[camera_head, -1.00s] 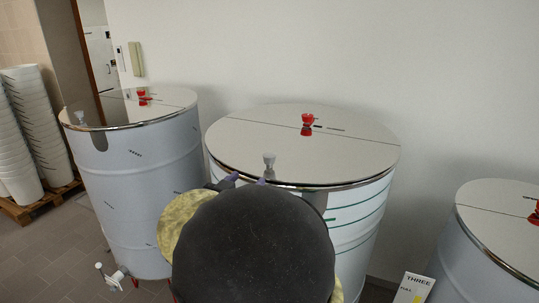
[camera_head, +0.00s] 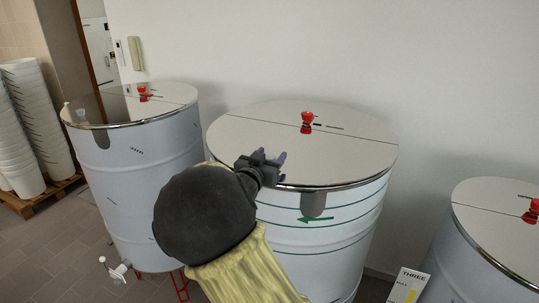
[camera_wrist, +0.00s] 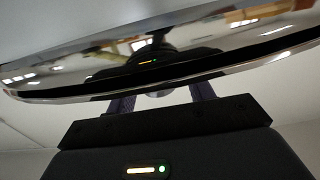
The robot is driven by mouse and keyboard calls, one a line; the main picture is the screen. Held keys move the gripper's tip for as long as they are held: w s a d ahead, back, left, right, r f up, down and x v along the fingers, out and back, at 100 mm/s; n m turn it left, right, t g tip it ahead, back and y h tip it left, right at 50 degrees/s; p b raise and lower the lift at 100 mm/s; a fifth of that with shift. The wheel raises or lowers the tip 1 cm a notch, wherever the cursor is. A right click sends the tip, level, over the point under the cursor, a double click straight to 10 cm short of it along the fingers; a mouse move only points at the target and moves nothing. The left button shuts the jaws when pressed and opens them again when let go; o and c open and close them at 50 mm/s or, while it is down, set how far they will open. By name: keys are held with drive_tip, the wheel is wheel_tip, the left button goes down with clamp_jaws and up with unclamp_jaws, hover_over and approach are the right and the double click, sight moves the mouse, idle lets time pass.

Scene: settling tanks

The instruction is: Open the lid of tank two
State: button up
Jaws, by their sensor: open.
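The middle tank (camera_head: 345,245) is a white drum with green lines, beside a sign reading THREE near the right tank; I take it as tank two. Its flat pale lid (camera_head: 345,165) is shut, with a seam across it and a red knob (camera_head: 307,122) towards the back. The small grey knob at the lid's front edge is hidden behind my gripper (camera_head: 274,158). My gripper is open at that front edge. In the wrist view, the fingers (camera_wrist: 160,96) reach towards the lid's shiny rim (camera_wrist: 60,92), with a small pale rounded thing between them, probably the knob.
The right tank (camera_head: 500,260) stands by the THREE sign (camera_head: 408,285). White bucket stacks (camera_head: 25,135) sit on a pallet at far left. A wall is close behind.

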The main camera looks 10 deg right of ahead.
clamp_jaws()
drive_tip(key=shift+r+p, duration=0.35)
drive_tip(key=shift+p, duration=0.1)
idle(0.8)
